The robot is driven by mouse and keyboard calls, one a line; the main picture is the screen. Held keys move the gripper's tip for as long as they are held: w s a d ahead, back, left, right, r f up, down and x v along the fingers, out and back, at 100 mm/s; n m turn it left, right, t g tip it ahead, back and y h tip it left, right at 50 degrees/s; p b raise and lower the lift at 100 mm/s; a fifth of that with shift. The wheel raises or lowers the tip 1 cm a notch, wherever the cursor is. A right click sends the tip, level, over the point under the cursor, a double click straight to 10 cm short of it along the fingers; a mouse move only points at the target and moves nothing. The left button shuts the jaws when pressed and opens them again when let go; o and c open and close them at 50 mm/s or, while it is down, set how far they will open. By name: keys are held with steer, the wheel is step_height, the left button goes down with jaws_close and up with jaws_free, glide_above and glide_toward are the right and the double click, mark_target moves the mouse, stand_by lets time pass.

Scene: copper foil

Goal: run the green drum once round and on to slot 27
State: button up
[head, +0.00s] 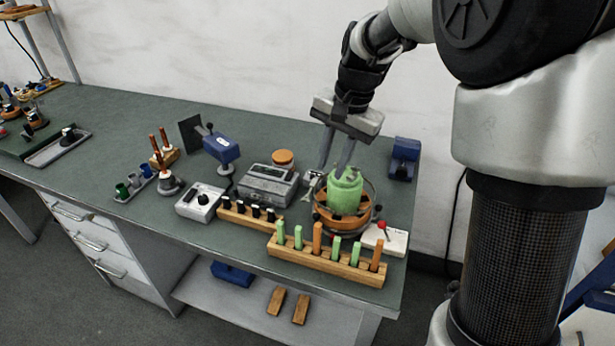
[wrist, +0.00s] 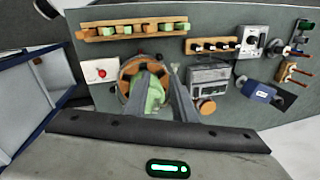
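The green drum (head: 345,192) stands upright in a round wooden base (head: 328,218) with a dark ring around it, near the right end of the bench. In the wrist view the drum (wrist: 154,92) shows partly between the fingers, and the wooden base (wrist: 128,70) shows around it. My gripper (head: 331,170) points down at the drum's top from behind and left, its two fingers apart. The wrist view also shows the gripper (wrist: 160,72) with a gap between its fingers. Whether a finger touches the drum cannot be told. Slot numbers are not readable.
A wooden rack (head: 340,263) with several green and orange pegs stands in front of the drum. A box with a red knob (head: 384,238) is right of it. A grey instrument (head: 268,185) and an orange-lidded jar (head: 283,158) stand left. A blue device (head: 404,158) sits behind right.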

mark_target(317, 213)
steer(key=a+f, duration=0.1)
steer(key=f, duration=0.4)
steer(key=w+f, duration=0.1)
steer(key=f, duration=0.5)
steer(key=a+f+b, duration=0.1)
steer(key=f, duration=0.5)
steer(key=shift+w+a, duration=0.3)
steer(key=shift+w, duration=0.05)
jaws_close()
